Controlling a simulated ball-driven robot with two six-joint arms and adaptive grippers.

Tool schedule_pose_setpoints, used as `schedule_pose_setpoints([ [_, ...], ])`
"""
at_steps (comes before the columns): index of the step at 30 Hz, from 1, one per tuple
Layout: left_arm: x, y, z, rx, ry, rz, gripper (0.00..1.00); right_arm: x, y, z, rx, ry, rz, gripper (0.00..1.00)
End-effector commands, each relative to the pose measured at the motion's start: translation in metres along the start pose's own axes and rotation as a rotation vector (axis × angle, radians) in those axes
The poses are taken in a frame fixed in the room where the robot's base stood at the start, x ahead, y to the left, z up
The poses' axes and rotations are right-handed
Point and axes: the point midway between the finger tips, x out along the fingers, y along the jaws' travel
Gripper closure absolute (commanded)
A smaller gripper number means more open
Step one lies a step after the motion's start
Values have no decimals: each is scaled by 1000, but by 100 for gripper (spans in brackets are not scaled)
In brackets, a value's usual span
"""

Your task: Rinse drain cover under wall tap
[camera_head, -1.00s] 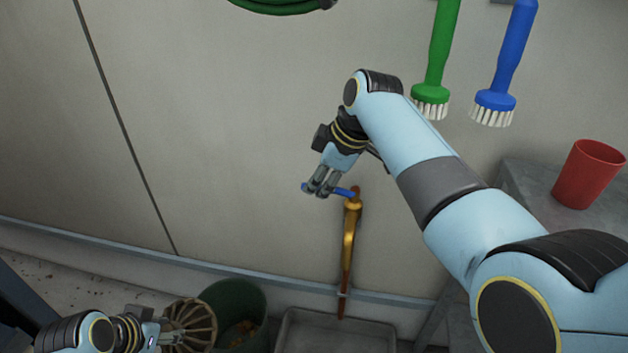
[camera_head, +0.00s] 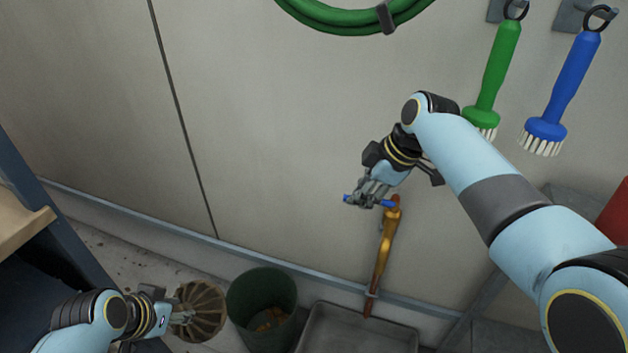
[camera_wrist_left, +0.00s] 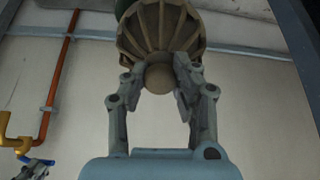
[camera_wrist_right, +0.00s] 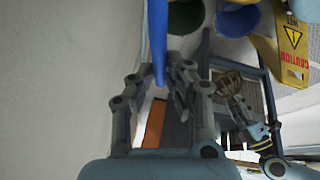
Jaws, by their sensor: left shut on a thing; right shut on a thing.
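The drain cover (camera_head: 202,311) is a brown ribbed dome with a round knob. It shows larger in the left wrist view (camera_wrist_left: 160,30). My left gripper (camera_head: 178,314) is shut on its knob and holds it left of the green bin. The wall tap (camera_head: 388,230) is brass-coloured on a copper pipe, with a blue lever (camera_head: 349,198). My right gripper (camera_head: 368,192) is shut on the lever, which runs between its fingers in the right wrist view (camera_wrist_right: 158,40). The tap's outlet is hard to make out, and I see no water.
A green bin (camera_head: 235,308) and a grey tray (camera_head: 400,338) stand below the tap. Green and blue brushes (camera_head: 488,85) and a green hose (camera_head: 330,18) hang on the wall. A dark shelf frame (camera_head: 70,250) is at the left, a red cup (camera_head: 614,215) at the right.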

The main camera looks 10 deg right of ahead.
Motion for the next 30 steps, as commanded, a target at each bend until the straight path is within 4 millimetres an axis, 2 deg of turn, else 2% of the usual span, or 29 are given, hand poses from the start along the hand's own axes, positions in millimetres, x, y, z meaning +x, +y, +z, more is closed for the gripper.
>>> schedule_pose_setpoints([
  [7,1,0,0,0,0,0,100,0,0,0,-1,0,1,100],
  [8,1,0,0,0,0,0,100,0,0,0,-1,0,1,82],
  [12,1,0,0,0,0,0,100,0,0,0,-1,0,1,63],
  [23,1,0,0,0,1,0,100,-5,1,0,-1,0,3,63],
  [26,1,0,0,0,1,0,100,-18,2,0,-2,1,6,63],
  [30,1,0,0,0,1,0,100,-51,2,1,-3,-1,8,63],
])
